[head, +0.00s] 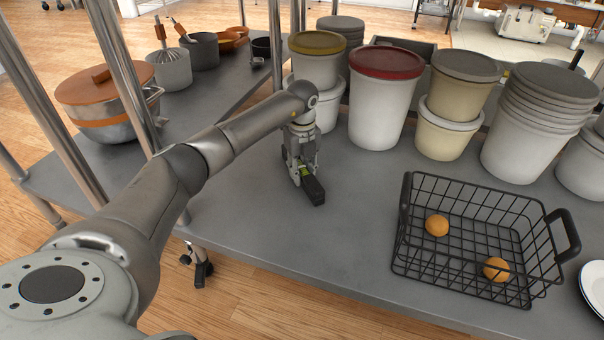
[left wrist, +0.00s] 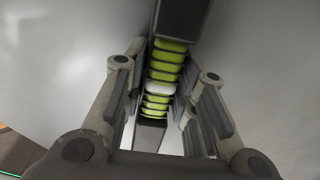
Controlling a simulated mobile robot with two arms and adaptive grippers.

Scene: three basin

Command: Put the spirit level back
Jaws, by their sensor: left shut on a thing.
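The spirit level (head: 313,190) is a dark bar with a bright green part, low over the grey tabletop (head: 270,235). My left gripper (head: 301,170) points down and is shut on it, with the dark end sticking out toward the front. I cannot tell whether the level touches the tabletop. In the left wrist view the level (left wrist: 180,18) runs lengthwise between the two fingers (left wrist: 160,95), showing its dark ends and green bands around a pale middle. My right gripper is in neither view.
A black wire basket (head: 408,225) with two oranges (head: 437,225) stands at the right. Lidded buckets (head: 380,105) and stacked tubs (head: 520,135) line the back. Metal posts (head: 276,45) rise at the left. The tabletop in front of the gripper is clear.

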